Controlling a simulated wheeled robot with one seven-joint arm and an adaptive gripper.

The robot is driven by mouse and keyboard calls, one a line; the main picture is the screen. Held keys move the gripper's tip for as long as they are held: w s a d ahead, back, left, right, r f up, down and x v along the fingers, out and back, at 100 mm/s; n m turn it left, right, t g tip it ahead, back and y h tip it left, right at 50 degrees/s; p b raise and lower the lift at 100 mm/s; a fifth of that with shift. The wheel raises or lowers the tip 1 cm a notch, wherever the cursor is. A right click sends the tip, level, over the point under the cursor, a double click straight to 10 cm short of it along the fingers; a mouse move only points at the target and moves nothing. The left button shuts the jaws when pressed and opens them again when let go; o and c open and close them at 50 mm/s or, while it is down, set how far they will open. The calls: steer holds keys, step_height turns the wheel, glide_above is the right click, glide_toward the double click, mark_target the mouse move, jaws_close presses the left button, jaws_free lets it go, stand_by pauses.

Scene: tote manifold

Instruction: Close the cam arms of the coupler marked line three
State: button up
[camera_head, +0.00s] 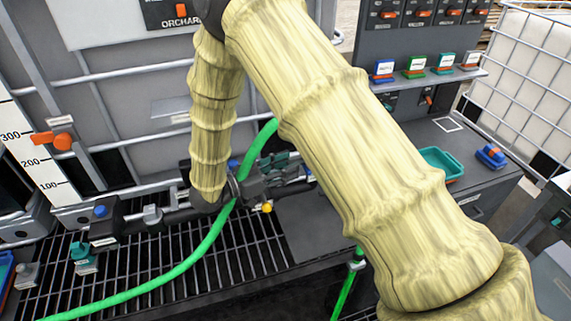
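My arm, in a pale yellow sleeve, comes down across the middle of the view. My gripper (262,186) is a dark shape at its lower end, beside the manifold pipe over the grating. Whether its fingers are open or shut cannot be made out. A dark teal part with grey metal (279,163), possibly a coupler, sits just behind and right of the gripper. No line-three mark is readable, and the cam arms cannot be told apart. My arm hides part of this area. A green hose (190,262) runs past the gripper across the grating.
A dark valve with a blue knob (101,211) stands at the pipe's left end. Teal and grey fittings (83,258) sit on the grating at left. A teal tray (441,162) and blue fitting (491,156) lie on the bench.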

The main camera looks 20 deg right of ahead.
mark_target(289, 162)
jaws_close()
steer(key=shift+r, duration=0.2)
steer(key=r+y+p, duration=0.1)
steer(key=y+p, duration=0.2)
steer(key=d+r+g+y+p, duration=0.1)
steer(key=r+y+p, duration=0.1)
steer(key=y+p, duration=0.1)
steer(key=shift+w+d+r+p, duration=0.15)
steer(key=shift+r+p, duration=0.05)
steer(key=shift+p, duration=0.25)
steer(key=y+p, duration=0.1)
steer(key=p, duration=0.1)
steer(key=d+r+g+y+p, duration=0.1)
steer(key=y+p, duration=0.1)
steer(key=shift+w+d+r+y, duration=0.1)
steer(key=shift+w+d+y, duration=0.1)
steer(key=shift+y, duration=0.1)
steer(key=shift+d+r+g+y+p, duration=0.1)
steer(key=shift+d+g+y+p, duration=0.25)
steer(key=shift+y+p, duration=0.75)
steer(key=shift+d, duration=0.15)
